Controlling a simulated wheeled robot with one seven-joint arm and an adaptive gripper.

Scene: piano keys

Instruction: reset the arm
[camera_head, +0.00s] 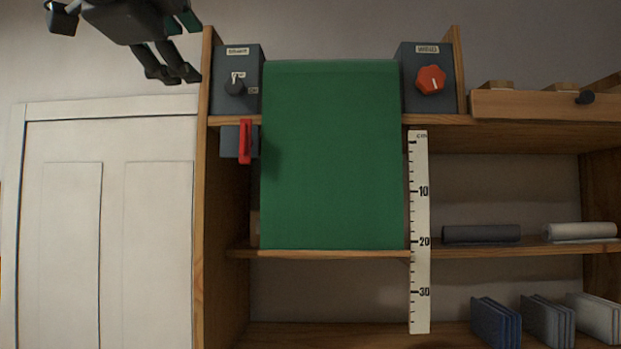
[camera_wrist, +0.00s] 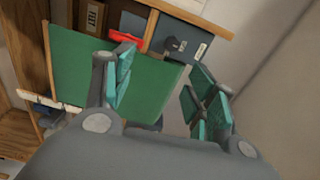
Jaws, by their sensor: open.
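My gripper (camera_head: 175,72) hangs at the top left of the head view, in front of the wall and above the white door. Its fingers are apart and empty. In the wrist view my gripper (camera_wrist: 160,88) shows two spread fingers with teal pads. Beyond them are a green cloth panel (camera_wrist: 75,62) and a red lever (camera_wrist: 125,37). No finger appears to touch anything.
A green panel (camera_head: 330,160) hangs on the wooden shelf unit (camera_head: 203,250), between a box with a dark knob (camera_head: 235,86) and one with an orange knob (camera_head: 431,80). A red lever (camera_head: 245,142) sticks out below. A ruler (camera_head: 419,270) hangs beside. A white door (camera_head: 110,220) stands left.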

